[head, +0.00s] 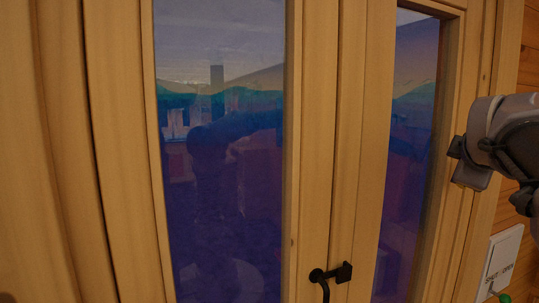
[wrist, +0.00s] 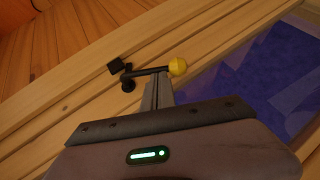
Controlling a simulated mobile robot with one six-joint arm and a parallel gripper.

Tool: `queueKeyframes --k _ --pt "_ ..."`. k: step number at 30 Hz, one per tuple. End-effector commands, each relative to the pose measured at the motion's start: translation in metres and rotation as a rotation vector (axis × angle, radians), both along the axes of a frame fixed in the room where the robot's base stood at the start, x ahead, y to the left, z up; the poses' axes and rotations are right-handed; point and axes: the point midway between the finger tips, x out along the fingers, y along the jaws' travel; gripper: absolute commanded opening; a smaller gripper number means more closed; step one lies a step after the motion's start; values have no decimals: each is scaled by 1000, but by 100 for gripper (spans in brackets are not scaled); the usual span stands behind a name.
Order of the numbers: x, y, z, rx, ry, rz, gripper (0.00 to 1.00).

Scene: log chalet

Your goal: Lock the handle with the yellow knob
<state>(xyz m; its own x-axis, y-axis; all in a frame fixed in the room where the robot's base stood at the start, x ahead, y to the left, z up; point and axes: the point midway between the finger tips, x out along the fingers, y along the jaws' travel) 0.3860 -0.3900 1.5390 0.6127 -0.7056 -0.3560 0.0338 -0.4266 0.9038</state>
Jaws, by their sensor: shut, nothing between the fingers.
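The black handle (wrist: 150,71) with its round yellow knob (wrist: 178,67) is mounted on the wooden frame in the wrist view. Its bar runs from the dark pivot to the knob at its right end. In the head view the handle (head: 325,286) shows at the bottom edge, its lever pointing down and cut off, so the knob is hidden there. My gripper (wrist: 160,77) is shut and empty. Its fingertips reach up to the bar, just left of the knob; I cannot tell whether they touch. The gripper's tips are not clearly seen in the head view.
Tall glass panes (head: 220,150) in wooden frames fill most of the head view. A black catch plate (head: 344,272) sits beside the handle. A white panel (head: 502,262) with SHUT and OPEN lettering is at lower right, with a green piece (head: 505,297) below it.

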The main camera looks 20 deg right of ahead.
Motion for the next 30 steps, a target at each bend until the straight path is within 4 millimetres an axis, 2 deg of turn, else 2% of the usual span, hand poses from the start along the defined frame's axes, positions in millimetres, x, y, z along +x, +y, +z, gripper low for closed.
queueKeyframes --k 1,14,30 --pt "0 -2 -16 -38 -4 1 0" --pt "2 -16 -24 -358 -28 1 0" --pt "2 -23 -24 -354 -28 0 0"
